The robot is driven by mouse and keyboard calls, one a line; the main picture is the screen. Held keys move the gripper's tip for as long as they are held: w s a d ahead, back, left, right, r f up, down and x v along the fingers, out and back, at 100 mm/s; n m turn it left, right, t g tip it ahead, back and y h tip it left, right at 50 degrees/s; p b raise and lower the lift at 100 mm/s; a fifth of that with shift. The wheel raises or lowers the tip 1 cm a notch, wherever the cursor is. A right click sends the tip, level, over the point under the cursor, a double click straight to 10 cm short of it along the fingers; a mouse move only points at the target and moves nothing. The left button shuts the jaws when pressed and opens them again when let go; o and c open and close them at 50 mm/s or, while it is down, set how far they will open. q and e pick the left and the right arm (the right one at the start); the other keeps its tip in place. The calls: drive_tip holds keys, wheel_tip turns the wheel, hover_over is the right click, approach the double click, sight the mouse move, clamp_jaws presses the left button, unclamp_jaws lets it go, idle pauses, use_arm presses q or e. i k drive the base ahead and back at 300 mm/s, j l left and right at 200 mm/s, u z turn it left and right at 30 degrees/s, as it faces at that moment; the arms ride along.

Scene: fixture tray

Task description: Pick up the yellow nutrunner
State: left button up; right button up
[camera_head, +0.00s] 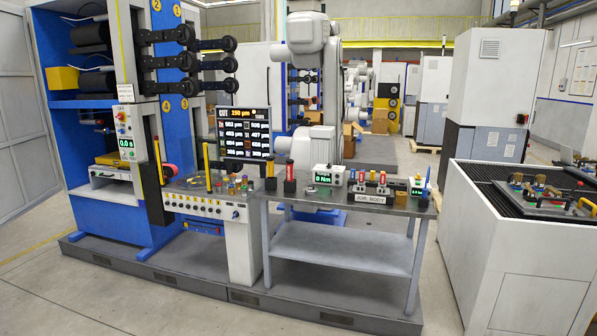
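A small upright tool with a yellow upper part (270,166) stands in a dark holder at the left end of the grey workbench; it looks like the yellow nutrunner, but it is too small to be sure. A similar red-topped tool (290,171) stands in a dark block just right of it. Neither of my grippers shows in the head view, so nothing is seen touching these tools.
The grey workbench (340,200) also carries a green-display box (328,177) and several small coloured tools. A control console with a monitor (244,134) and yellow posts (207,166) adjoins it on the left. A white cabinet (520,250) stands right, with open floor between.

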sight(270, 159)
drive_tip(key=i+z, duration=0.15)
drive_tip(key=i, duration=1.05)
drive_tip(key=i+l+u, duration=0.1)
drive_tip(key=i, duration=2.45)
